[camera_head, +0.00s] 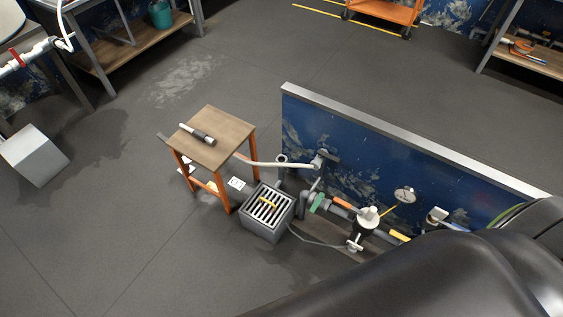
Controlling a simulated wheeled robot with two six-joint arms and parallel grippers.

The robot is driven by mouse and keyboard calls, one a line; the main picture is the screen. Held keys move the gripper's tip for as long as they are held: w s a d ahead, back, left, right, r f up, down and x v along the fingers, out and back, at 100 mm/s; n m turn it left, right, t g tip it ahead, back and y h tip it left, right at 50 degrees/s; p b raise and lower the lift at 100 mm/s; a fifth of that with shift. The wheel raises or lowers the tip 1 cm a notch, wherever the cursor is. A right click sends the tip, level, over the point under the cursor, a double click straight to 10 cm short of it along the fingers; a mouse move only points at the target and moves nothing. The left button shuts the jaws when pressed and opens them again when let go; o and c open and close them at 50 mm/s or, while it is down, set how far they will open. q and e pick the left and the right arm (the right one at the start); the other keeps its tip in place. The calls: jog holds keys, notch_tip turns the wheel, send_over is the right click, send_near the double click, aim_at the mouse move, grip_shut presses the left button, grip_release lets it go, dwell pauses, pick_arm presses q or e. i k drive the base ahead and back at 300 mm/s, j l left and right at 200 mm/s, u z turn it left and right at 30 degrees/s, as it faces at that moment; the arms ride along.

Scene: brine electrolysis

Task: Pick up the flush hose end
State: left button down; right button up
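A pale hose (280,164) runs from a fitting on the blue panel (335,135) leftward to the right edge of a small wooden-topped stool (222,126) with orange legs. Its left end lies at the stool's edge; I cannot tell whether it rests on the top. A dark cylindrical piece with a pale end (197,134) lies on the stool top, apart from the hose. I cannot tell whether it belongs to the hose. Neither of my grippers shows in the head view. A large dark shape fills the lower right and hides part of the pipework.
A grated drain box (267,211) stands right of the stool. Pipes and a white-topped valve (368,216) run along the panel's foot. A grey block (33,156) is at the left. An orange cart (385,10) stands at the back. The floor left of the stool is open.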

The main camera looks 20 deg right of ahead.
aim_at(199, 135)
jog(key=z, duration=0.35)
jog(key=i+j+z, duration=0.4)
jog(key=j, duration=0.25)
jog(key=i+j+z, duration=0.2)
jog(key=j, duration=0.2)
jog(key=i+j+z, duration=0.2)
jog(key=j, duration=0.2)
jog(key=k+l, duration=0.05)
jog(key=k, duration=0.05)
